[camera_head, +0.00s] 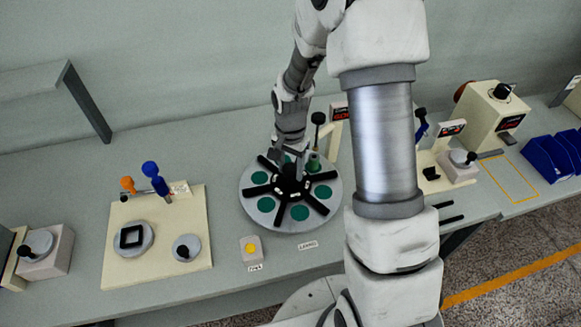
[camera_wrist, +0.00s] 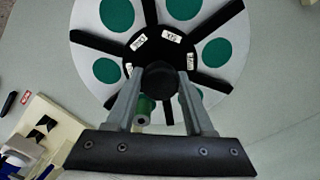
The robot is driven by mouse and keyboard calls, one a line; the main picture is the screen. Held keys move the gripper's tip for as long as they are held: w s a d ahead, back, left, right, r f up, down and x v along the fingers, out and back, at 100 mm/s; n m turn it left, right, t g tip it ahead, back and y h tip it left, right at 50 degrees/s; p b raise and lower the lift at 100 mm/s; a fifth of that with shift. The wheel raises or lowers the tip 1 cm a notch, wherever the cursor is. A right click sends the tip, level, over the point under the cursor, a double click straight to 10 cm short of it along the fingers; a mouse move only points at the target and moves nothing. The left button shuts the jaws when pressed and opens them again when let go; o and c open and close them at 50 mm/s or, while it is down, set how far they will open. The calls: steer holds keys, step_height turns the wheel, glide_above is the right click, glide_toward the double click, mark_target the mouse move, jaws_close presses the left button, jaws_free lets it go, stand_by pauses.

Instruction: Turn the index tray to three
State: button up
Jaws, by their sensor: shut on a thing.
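The index tray (camera_head: 250,203) is a round grey disc with green round pads and black spokes around a black hub. It also shows in the wrist view (camera_wrist: 214,22). Small white labels sit on the hub; I cannot read them surely. A dark knob (camera_wrist: 160,78) rises from the hub's middle. My gripper (camera_head: 290,170) is over the hub, pointing down, with its fingers shut on the knob. In the wrist view my gripper (camera_wrist: 160,92) has one finger on each side of the knob.
A black-knobbed post (camera_head: 318,120) stands behind the tray. A small box with a yellow button (camera_head: 251,247) stands in front. A cream board (camera_head: 190,262) with dials and orange and blue handles lies left. A cream machine (camera_head: 485,125) and blue bins (camera_head: 552,155) are at right.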

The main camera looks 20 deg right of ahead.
jaws_close()
